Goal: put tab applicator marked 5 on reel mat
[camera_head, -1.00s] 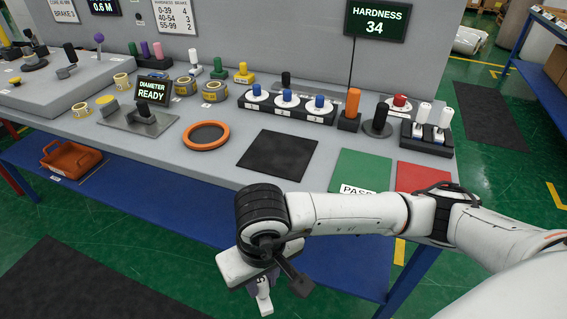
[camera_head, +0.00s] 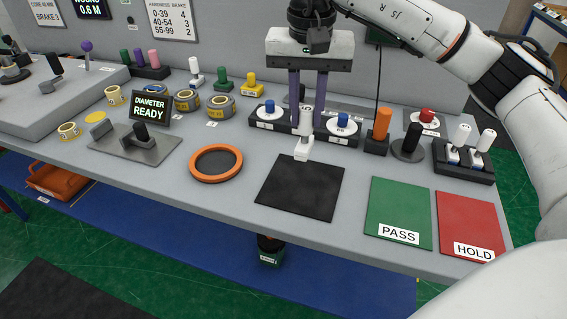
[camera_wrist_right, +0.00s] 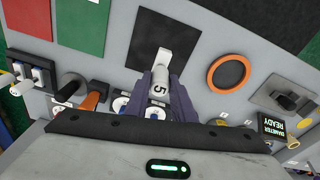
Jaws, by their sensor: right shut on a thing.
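The white tab applicator marked 5 (camera_wrist_right: 161,72) is between the purple fingers of my right gripper (camera_wrist_right: 160,88), which is shut on it. In the head view the right gripper (camera_head: 307,128) points down and holds the applicator (camera_head: 304,148) upright behind the black square mat (camera_head: 299,188). The applicator's foot is close to the mat's back edge; I cannot tell whether it touches the table. The black mat also shows in the wrist view (camera_wrist_right: 188,38). No mat is labelled as the reel mat. My left gripper is not in view.
An orange ring (camera_head: 216,163) lies left of the mat. Green PASS (camera_head: 398,210) and red HOLD (camera_head: 468,222) mats lie right. A rack of blue-topped pieces (camera_head: 268,122) is close behind the gripper. A rack with two white-handled pieces (camera_head: 466,158) stands at right.

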